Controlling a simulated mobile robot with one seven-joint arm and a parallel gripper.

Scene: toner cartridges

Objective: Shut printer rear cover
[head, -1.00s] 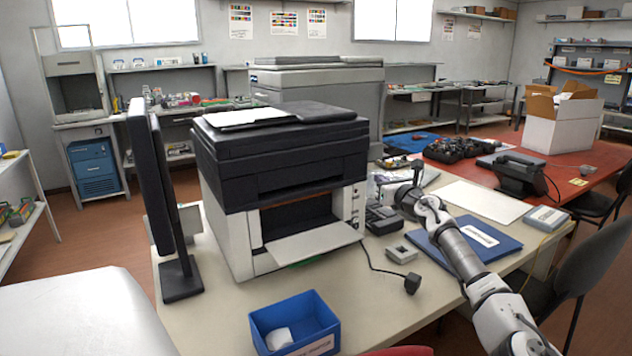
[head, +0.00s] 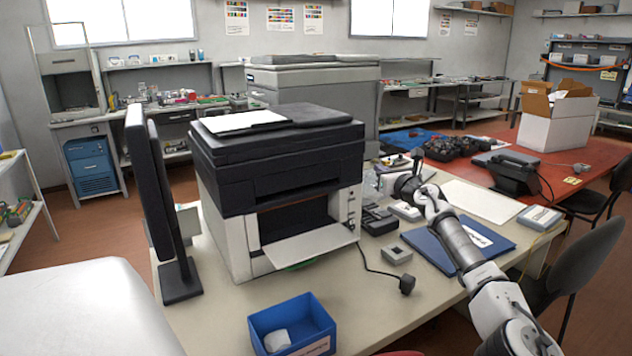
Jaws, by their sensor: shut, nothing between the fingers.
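The printer (head: 280,180) stands on the beige table, with a black upper body and a white lower body. A white flap (head: 310,243) hangs open at its front, below a dark opening. The rear side faces away, so the rear cover is hidden. My gripper (head: 400,181) is at the end of my arm, right of the printer near its far right corner. It looks small and dark, and its fingers are hard to make out. It is shut and holds nothing. I cannot tell whether it touches the printer.
A monitor (head: 158,200) stands close to the printer's left. A blue bin (head: 292,326) is at the table's front. A blue folder (head: 460,248), a small grey box (head: 396,254) and a black cable plug (head: 407,284) lie under or beside my arm.

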